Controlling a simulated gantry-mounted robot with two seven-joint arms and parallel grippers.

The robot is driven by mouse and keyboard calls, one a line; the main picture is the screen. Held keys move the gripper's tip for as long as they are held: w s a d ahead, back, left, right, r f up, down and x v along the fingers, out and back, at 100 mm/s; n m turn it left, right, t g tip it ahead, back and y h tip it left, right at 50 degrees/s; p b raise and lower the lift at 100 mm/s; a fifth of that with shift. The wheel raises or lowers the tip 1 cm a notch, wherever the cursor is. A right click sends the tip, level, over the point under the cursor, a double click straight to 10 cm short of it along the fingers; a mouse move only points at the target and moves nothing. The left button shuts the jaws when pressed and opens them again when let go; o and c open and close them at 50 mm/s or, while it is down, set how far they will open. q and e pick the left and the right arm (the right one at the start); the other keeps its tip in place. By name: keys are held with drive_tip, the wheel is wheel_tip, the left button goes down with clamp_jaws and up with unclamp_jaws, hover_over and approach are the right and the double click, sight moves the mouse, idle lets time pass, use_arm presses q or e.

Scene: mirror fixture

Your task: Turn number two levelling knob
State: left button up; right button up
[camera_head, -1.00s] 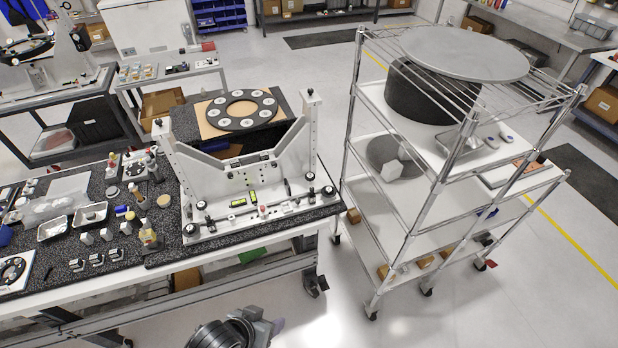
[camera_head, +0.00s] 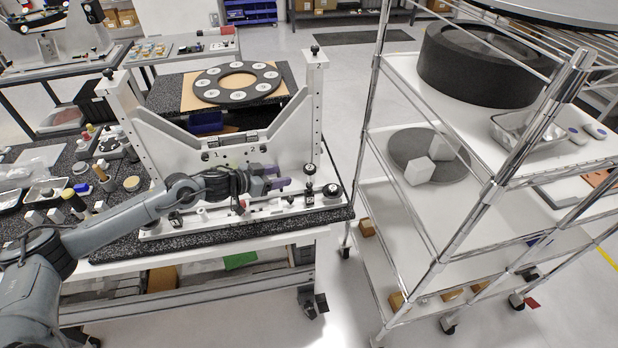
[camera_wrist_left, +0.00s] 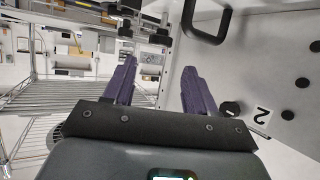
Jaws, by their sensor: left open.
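The white mirror fixture (camera_head: 220,150) stands on the dark bench slab, with labels "1" and "2" on its upright plate. In the left wrist view a round black knob (camera_wrist_left: 230,108) sits beside the "2" label (camera_wrist_left: 262,115), right of the fingers. In the head view a black knob (camera_head: 309,170) tops a small post at the fixture's right, and another black knob (camera_head: 332,190) is at the base's right end. My left gripper (camera_head: 277,178), with purple fingers, is in front of the plate, left of that post. It is open and empty between its fingers (camera_wrist_left: 158,70). My right gripper is out of view.
A wire-shelf cart (camera_head: 430,225) stands right of the bench, across a gap. A black ring with white discs (camera_head: 236,84) lies behind the fixture. Small bottles and trays crowd the bench at left. A black handle (camera_wrist_left: 207,22) shows in the wrist view.

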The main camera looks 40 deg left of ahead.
sight(308, 168)
use_arm(q)
drive_tip(key=shift+w+r+b+x, duration=0.1)
drive_tip(key=shift+r+b+x, duration=0.1)
drive_tip(key=shift+x, duration=1.65)
drive_tip(key=shift+w+r+b+x, duration=0.1)
drive_tip(key=shift+b+x, duration=0.1)
drive_tip(key=shift+x, duration=1.65)
drive_tip(key=shift+r+b+x, duration=0.1)
drive_tip(key=shift+b+x, duration=0.1)
drive_tip(key=shift+x, duration=1.65)
drive_tip(key=shift+a, duration=0.1)
drive_tip(key=c, duration=0.7)
drive_tip(key=shift+w+a, duration=0.1)
drive_tip(key=shift+c, duration=0.4)
